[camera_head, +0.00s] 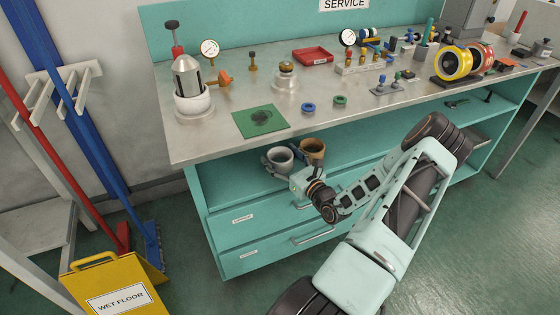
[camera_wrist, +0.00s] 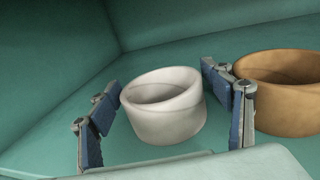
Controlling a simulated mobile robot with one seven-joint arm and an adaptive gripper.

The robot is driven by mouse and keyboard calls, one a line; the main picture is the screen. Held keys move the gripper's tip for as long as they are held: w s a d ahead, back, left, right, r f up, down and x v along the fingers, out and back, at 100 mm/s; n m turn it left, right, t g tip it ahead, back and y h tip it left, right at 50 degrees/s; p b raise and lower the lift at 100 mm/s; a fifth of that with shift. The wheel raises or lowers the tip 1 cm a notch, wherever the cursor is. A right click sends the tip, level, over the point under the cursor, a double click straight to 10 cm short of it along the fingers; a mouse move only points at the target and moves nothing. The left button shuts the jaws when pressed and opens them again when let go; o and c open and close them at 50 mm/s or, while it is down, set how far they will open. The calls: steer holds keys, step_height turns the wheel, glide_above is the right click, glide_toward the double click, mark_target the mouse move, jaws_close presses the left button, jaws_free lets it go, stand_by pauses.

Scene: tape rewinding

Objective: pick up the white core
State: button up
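The white core (camera_wrist: 168,118) is a short open ring in the wrist view, standing upright on the teal shelf. It also shows in the head view (camera_head: 280,157), where it looks pale grey. My gripper (camera_wrist: 165,125) is open, with a blue-padded finger on each side of the core. The core lies between and slightly beyond the fingers, and a gap shows on both sides. In the head view my gripper (camera_head: 283,168) reaches into the shelf from the front. I see no firm contact.
A brown core (camera_wrist: 285,92) stands close to the right of the white one, just beyond my right finger; it also shows in the head view (camera_head: 313,150). The shelf (camera_head: 360,148) lies under the metal worktop (camera_head: 220,135), with drawers below. A yellow wet floor sign (camera_head: 115,285) stands at left.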

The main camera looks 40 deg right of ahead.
steer(key=c, duration=0.9)
steer(key=shift+r, duration=0.1)
